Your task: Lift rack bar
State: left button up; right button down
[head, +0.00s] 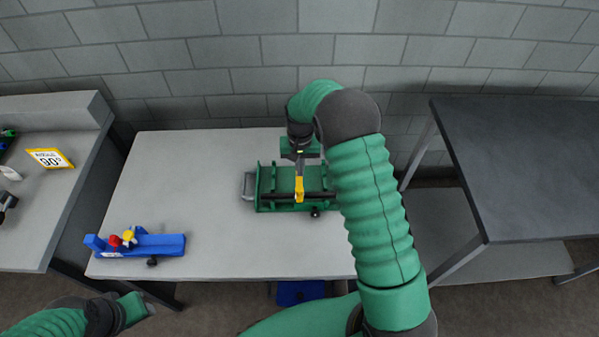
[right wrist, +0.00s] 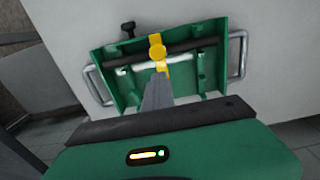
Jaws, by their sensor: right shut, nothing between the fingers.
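A green rack (head: 266,183) with a metal side handle sits on the light grey table. A dark bar (head: 275,196) lies along its front side, with a yellow part (head: 299,190) across its middle. The right wrist view shows the rack (right wrist: 115,75), the dark bar (right wrist: 190,45) and the yellow part (right wrist: 157,52). My right gripper (head: 300,164) is over the rack, shut and empty; its fingertips (right wrist: 158,80) point at the yellow part. Whether they touch it I cannot tell. My left gripper (head: 138,307) is low at the left, away from the rack; its jaw state is unclear.
A blue fixture (head: 165,244) with red and yellow parts stands at the front left of the table (head: 220,240). A side bench (head: 35,225) with a yellow-edged sign (head: 50,158) is at left. A dark table (head: 520,170) stands at right. The table's back left is clear.

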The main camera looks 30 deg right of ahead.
jog(key=shift+w+r+p, duration=0.35)
jog(key=shift+w+r, duration=0.05)
jog(key=shift+r, duration=0.3)
jog(key=shift+d, duration=0.1)
jog(key=w+d+r+p, duration=0.6)
jog(key=w+r+p, duration=0.4)
jog(key=r+p, duration=0.1)
jog(key=shift+r, duration=0.9)
jog(key=shift+s+p, duration=0.1)
jog(key=shift+p, duration=0.2)
